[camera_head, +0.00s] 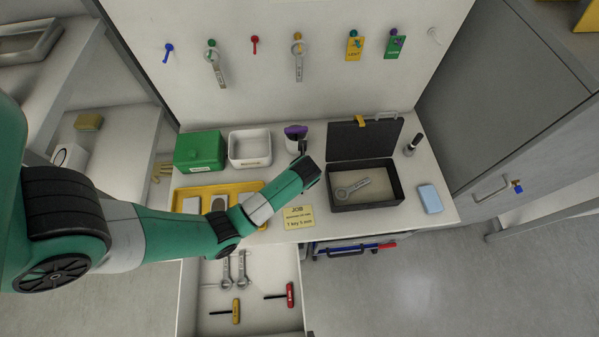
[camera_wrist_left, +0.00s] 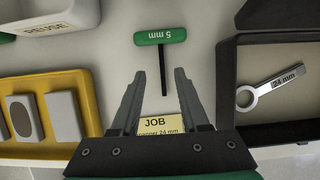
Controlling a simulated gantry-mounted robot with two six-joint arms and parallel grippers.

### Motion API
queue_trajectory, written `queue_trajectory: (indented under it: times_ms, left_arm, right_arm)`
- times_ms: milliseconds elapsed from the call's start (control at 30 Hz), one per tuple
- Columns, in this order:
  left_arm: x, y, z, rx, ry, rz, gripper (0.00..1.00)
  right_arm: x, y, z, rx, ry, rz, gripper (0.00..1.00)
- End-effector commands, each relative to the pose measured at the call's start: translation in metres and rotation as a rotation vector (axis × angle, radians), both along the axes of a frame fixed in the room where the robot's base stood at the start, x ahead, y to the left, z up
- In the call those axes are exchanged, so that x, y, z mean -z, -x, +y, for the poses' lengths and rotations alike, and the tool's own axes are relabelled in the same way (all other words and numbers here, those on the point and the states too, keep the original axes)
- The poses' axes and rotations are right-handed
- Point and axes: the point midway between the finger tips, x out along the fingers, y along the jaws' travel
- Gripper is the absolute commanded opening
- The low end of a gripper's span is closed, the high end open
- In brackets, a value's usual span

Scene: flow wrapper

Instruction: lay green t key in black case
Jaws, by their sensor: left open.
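The green T key (camera_wrist_left: 160,37), marked 5 mm, lies on the worktop in the left wrist view, its dark shaft pointing toward my gripper. In the head view I cannot make it out; my arm likely covers it. My left gripper (camera_wrist_left: 157,76) is open and empty, its fingertips on either side of the shaft's lower end; I cannot tell its height. It also shows in the head view (camera_head: 303,148). The black case (camera_head: 368,205) stands open to the right, lid raised, with a 24 mm spanner (camera_head: 352,188) inside. My right gripper is out of view.
A yellow tray (camera_head: 262,186), a white bin (camera_head: 250,162) and a green box (camera_head: 200,150) stand to the left. A yellow job card (camera_head: 298,217) lies at the front edge. A purple-topped cup (camera_head: 296,132) stands behind my gripper. An open drawer (camera_head: 260,325) holds several tools.

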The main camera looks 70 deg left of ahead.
Motion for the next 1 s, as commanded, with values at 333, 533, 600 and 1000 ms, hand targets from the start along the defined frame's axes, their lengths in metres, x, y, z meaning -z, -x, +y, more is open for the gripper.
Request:
queue_trajectory:
  times_ms: [333, 533, 600, 1000]
  left_arm:
    - [0.036, -0.006, 0.012, -0.002, 0.002, 0.002, 0.45]
    - [0.05, -0.007, 0.019, 0.0, 0.001, -0.001, 0.45]
    - [0.049, -0.007, 0.019, 0.0, 0.001, -0.001, 0.45]
    - [0.05, -0.007, 0.018, 0.001, 0.001, 0.001, 0.45]
  right_arm:
    - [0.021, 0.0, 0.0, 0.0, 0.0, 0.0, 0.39]
    - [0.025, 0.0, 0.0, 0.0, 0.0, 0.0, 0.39]
    - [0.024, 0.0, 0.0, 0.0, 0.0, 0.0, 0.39]
    - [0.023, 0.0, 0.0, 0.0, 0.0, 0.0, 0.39]
